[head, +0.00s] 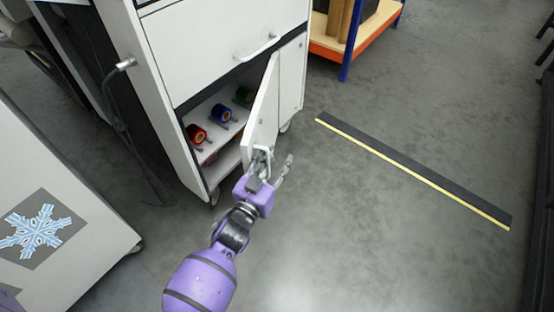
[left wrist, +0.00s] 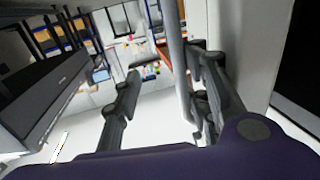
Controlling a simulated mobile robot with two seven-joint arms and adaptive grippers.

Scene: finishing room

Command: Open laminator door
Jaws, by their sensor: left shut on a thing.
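The laminator (head: 215,45) is a white cabinet at the upper middle of the head view. Its lower left door (head: 262,112) stands partly open, swung outward. My left gripper (head: 272,163) is at the door's outer edge, shut on the door handle (head: 262,152). In the left wrist view, the handle (left wrist: 184,75) is a pale bar that runs between the fingers of my left gripper (left wrist: 165,75). My right gripper is not in view.
A black and yellow floor strip (head: 415,170) lies to the right. A white panel with a snowflake (head: 40,232) stands at the left. The floor right of the door is clear.

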